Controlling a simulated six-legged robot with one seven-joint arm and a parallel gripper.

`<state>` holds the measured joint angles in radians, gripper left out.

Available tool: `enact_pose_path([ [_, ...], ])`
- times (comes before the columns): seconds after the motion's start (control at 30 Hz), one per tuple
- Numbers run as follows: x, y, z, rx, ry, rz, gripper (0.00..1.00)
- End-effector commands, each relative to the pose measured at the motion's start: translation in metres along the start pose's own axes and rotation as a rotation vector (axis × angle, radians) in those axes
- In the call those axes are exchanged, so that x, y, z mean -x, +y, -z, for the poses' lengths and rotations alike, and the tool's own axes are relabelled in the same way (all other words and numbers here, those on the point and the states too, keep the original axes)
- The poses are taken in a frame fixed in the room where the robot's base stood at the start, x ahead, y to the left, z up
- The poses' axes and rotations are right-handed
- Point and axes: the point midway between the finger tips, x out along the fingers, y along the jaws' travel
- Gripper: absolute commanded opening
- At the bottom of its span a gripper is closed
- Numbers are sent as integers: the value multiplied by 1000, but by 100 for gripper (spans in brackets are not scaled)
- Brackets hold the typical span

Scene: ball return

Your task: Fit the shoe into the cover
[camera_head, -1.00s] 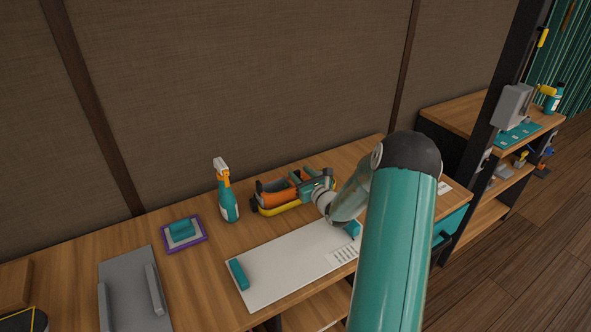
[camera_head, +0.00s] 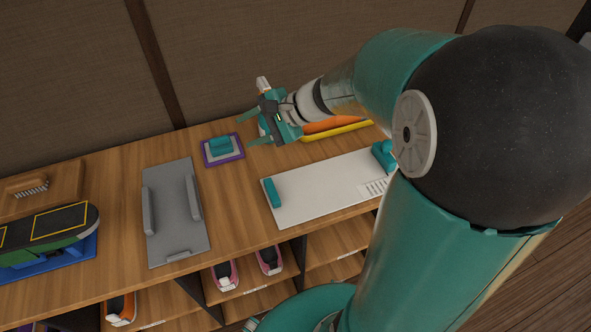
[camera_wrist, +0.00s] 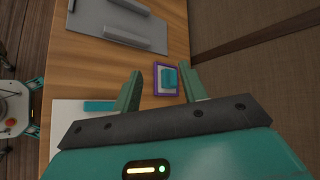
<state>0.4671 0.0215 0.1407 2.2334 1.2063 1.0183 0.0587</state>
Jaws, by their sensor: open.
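I cannot tell for sure which things are the shoe and the cover. Several shoe-like items show in the head view: a pink one (camera_head: 225,274) and another pink one (camera_head: 269,260) on the shelf below the bench, and an orange one (camera_head: 121,310) further left. A long black-topped green object (camera_head: 48,232) lies on a blue base at the far left.
A purple-edged pad (camera_head: 240,146) with a teal block lies near my gripper. A grey tray (camera_head: 173,235) and a white board (camera_head: 310,195) with teal end blocks lie on the wooden bench (camera_head: 120,165). Bare wood separates them.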

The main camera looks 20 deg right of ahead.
Motion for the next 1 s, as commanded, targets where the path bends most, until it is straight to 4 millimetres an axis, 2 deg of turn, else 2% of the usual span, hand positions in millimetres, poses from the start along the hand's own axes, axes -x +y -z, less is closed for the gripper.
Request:
enact_pose_path([
  [0.03,4,8,-23,106,15,-68,43],
  [0.2,28,44,-72,450,84,-302,43],
  [0.4,70,79,-103,855,201,-531,43],
  [0.6,112,97,-112,1174,330,-687,43],
  [0.7,123,99,-112,1253,369,-725,43],
  [1.0,128,100,-111,1281,383,-743,43],
])
